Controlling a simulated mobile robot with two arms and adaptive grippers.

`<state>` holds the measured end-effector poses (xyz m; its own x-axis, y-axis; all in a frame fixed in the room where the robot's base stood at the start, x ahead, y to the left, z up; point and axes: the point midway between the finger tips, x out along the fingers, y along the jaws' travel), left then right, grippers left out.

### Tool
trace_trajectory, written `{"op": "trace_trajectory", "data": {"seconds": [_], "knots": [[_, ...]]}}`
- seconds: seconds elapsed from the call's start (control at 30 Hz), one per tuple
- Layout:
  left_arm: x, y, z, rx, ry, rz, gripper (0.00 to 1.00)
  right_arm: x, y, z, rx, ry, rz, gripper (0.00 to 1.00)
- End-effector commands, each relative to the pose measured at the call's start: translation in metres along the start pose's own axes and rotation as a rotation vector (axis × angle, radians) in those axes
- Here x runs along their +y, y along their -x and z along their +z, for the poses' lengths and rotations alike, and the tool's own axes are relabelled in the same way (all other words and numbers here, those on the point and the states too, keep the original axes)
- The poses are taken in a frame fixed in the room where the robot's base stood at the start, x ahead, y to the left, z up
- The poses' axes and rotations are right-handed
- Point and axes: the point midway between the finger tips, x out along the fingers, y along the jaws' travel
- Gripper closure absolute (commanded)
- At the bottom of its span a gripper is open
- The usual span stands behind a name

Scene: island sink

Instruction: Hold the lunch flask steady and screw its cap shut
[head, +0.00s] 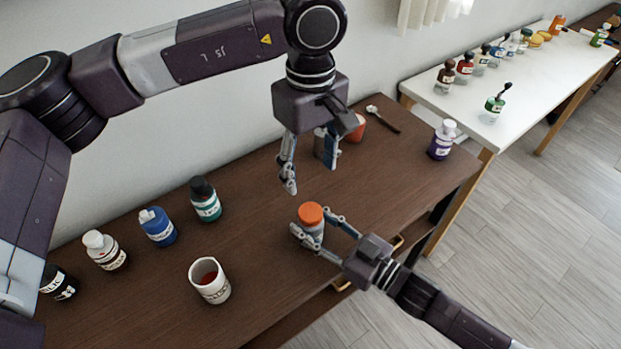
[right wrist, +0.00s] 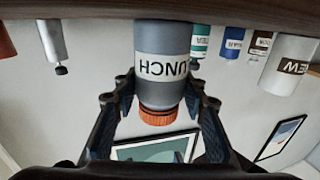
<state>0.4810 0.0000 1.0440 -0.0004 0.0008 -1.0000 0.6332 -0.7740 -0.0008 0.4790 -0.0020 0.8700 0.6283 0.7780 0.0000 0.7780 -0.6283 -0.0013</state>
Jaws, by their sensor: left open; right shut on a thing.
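The lunch flask stands upright on the brown table; its grey body with a white label reading LUNCH shows in the right wrist view (right wrist: 163,70), upside down. Its orange cap (head: 310,213) sits on top of the flask and also shows in the right wrist view (right wrist: 160,117). How tightly the cap sits cannot be told. My right gripper (head: 312,227) is shut on the flask's body, a finger on each side below the cap. My left gripper (head: 311,178) is open and empty, pointing down above the cap and apart from it.
A white cup with red inside (head: 209,282) stands at front left. Several bottles, including a teal one (head: 206,202) and a blue one (head: 158,228), line the left. An orange cup (head: 357,128) and a purple bottle (head: 441,141) stand toward the right. A white table (head: 540,85) lies beyond.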

Motion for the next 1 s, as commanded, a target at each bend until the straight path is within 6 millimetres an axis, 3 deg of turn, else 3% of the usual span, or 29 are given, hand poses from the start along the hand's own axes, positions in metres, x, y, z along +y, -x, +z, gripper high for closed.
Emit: {"op": "trace_trajectory", "data": {"seconds": [0.27,0.3,0.47,0.8,1.0], "knots": [[0.000,0.002,0.000,0.000,0.000,0.000,0.45,0.000,0.000,0.000,0.000,0.000,0.000,1.00],[0.000,0.002,0.000,0.000,0.000,0.000,0.45,0.000,0.000,0.000,0.000,0.000,0.000,0.60],[0.000,0.002,0.000,0.000,0.000,0.000,0.45,0.000,0.000,0.000,0.000,0.000,0.000,0.42],[0.000,0.002,0.000,0.000,0.000,0.000,0.45,0.000,0.002,0.000,-0.001,0.000,0.000,0.41],[0.000,0.002,0.000,0.000,0.000,0.000,0.45,0.000,0.029,0.002,-0.005,-0.001,0.000,0.41]]}}
